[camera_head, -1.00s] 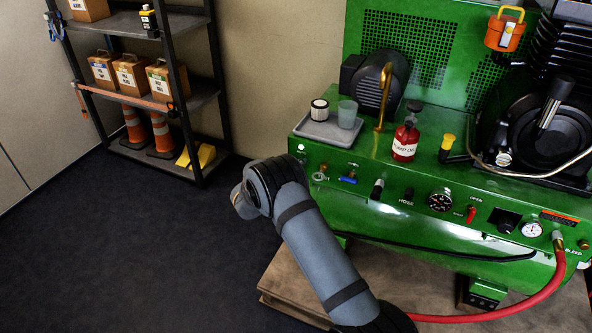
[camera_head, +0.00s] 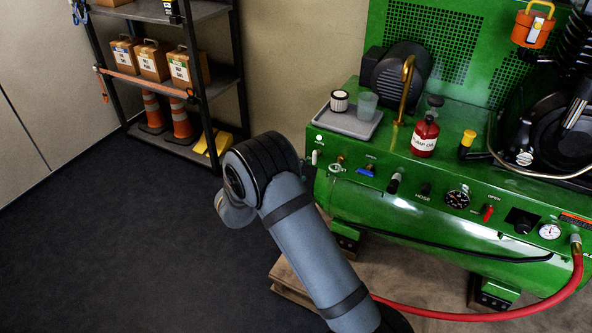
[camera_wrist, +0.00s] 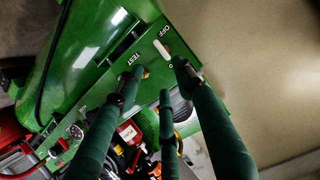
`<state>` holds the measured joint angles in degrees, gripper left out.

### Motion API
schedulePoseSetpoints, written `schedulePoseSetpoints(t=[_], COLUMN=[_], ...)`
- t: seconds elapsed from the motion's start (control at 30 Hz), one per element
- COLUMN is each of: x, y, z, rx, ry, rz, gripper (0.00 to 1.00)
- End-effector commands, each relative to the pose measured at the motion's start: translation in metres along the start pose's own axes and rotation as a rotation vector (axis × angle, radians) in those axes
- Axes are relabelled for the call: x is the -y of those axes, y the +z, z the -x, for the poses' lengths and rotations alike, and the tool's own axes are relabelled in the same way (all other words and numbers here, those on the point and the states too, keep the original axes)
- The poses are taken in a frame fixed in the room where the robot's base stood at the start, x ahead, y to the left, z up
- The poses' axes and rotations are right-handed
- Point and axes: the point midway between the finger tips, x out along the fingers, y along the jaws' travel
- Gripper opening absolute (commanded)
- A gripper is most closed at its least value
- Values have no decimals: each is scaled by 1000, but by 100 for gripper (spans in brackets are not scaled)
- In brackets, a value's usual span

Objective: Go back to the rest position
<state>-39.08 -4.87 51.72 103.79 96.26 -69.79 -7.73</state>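My gripper (camera_wrist: 158,78) shows in the wrist view as dark green fingers standing apart, with nothing held between them. Beyond the fingertips is the green machine's panel (camera_wrist: 148,62), with a white toggle (camera_wrist: 162,48) marked OFF and a label reading TEST. I cannot tell the exact gap between the fingers and the panel. In the head view my grey arm rises from the bottom edge and bends left of the green machine (camera_head: 440,200). My gripper is hidden there.
A grey tray (camera_head: 345,122) holds a white-and-black filter and a cup on the machine, beside a red pump oil bottle (camera_head: 425,135). A red hose (camera_head: 480,316) curves along the front. A shelf (camera_head: 215,82) with boxes and cones stands at the back left. The dark floor is clear.

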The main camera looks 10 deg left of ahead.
Motion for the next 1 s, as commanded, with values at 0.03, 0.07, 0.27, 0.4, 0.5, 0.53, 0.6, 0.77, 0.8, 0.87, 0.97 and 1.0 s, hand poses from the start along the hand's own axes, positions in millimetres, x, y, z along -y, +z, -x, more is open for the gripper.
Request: schedulePoseSetpoints(t=[0.03,0.07,0.27,0.4,0.5,0.53,0.6,0.77,0.8,0.87,0.97,1.0], x=[0,0,0,0,0,0,0,-1,-1,-1,0,0], y=[0,0,0,0,0,0,0,0,0,0,0,0], z=[0,0,0,0,-4,-7,-14,-43,-51,-64,-83,-91], rx=[0,0,0,0,0,-1,-1,0,0,-1,-1,-1], ry=[0,0,-1,0,0,0,1,2,3,2,2,1], rz=[0,0,0,0,-1,-1,-2,-3,-3,-3,-3,-4], gripper=[36,36,36,36,36,36,36,36,36,36,36,36])
